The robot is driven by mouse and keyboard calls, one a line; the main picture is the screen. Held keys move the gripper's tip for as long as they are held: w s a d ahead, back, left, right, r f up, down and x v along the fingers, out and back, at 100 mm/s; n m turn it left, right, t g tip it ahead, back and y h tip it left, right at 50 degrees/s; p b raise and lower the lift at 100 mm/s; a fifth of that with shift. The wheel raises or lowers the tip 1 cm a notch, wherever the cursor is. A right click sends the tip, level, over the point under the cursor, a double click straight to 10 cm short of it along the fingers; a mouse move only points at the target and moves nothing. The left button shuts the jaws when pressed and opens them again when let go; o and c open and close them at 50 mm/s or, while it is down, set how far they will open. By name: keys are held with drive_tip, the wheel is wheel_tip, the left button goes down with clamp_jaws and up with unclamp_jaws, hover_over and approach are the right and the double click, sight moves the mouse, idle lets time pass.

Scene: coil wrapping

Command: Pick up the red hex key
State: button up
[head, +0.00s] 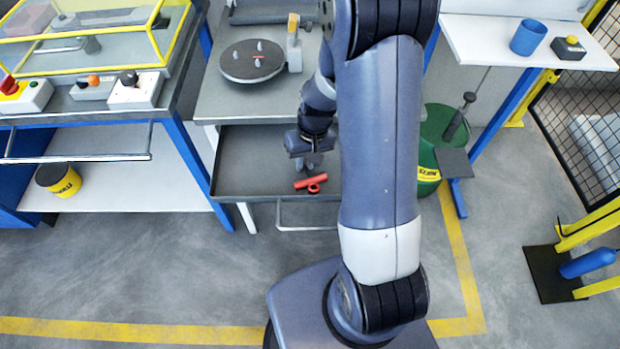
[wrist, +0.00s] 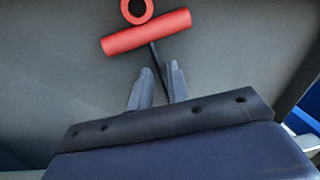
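The red hex key (head: 311,181) lies in the open grey drawer (head: 250,165), to the right of the drawer's middle. In the wrist view, the hex key (wrist: 146,32) shows a red bar handle with a red ring beside it and a thin dark shaft. The shaft runs from the bar down toward the gap between my fingers. My gripper (wrist: 160,72) is open, with its two fingers apart and nothing visibly held. In the head view, my gripper (head: 308,163) is over the drawer, just behind the red handle. I cannot tell its exact height above the drawer floor.
A bench with a round dark plate (head: 252,61) stands above the drawer. The drawer handle (head: 306,214) sticks out at the front. A workbench with control boxes (head: 136,90) is at the left. A green bin (head: 440,124) stands at the right. The drawer's left part is clear.

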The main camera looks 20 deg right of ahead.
sight(306, 169)
clamp_jaws()
drive_tip(key=shift+r, duration=0.15)
wheel_tip(306, 169, up, 10)
idle(0.7)
